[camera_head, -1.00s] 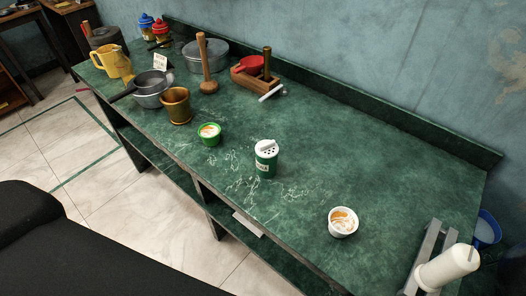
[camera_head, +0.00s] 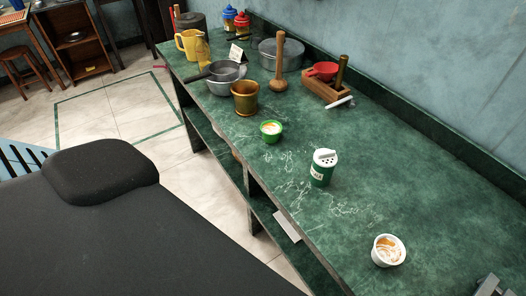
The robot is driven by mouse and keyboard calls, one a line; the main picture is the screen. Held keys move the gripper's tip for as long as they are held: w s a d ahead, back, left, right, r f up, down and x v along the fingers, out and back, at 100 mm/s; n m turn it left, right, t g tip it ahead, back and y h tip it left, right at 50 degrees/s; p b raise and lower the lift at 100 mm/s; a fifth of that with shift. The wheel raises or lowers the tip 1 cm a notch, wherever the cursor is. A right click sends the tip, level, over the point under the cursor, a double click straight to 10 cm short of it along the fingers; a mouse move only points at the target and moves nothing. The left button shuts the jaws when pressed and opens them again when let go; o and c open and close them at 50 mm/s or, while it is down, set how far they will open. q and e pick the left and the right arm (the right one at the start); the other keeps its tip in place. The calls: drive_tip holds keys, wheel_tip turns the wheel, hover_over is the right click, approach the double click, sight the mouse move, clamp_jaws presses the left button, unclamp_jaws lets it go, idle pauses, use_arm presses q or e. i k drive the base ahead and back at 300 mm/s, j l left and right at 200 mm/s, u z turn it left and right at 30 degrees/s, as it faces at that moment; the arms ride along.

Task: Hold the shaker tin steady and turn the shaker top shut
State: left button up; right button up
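The shaker tin (camera_head: 319,175) stands upright on the green counter (camera_head: 440,190), near its front edge. It has a green body with a pale label. The white shaker top (camera_head: 325,157) sits on it, with several dark holes showing and a pale raised part at its back.
A green tub (camera_head: 270,132) stands left of the tin, and a white tub (camera_head: 388,251) stands to its right. A brass mortar (camera_head: 245,98), a wooden pestle (camera_head: 278,65) and a wooden box (camera_head: 325,90) stand farther back. Counter around the tin is clear.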

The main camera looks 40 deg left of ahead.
sight(324, 157)
drive_tip(key=z, duration=0.35)
drive_tip(key=j+z, duration=0.35)
drive_tip(key=k+j+z, duration=0.2)
drive_tip(key=j+z, duration=0.15)
drive_tip(key=k+j, duration=0.15)
drive_tip(key=j, duration=0.2)
drive_tip(key=k+j+z, duration=0.1)
drive_tip(key=j, duration=0.25)
drive_tip(key=k+j, duration=0.15)
drive_tip(key=j, duration=0.2)
drive_tip(key=k+j, duration=0.15)
drive_tip(key=j, duration=0.2)
drive_tip(key=k+j+z, duration=0.1)
drive_tip(key=j, duration=0.25)
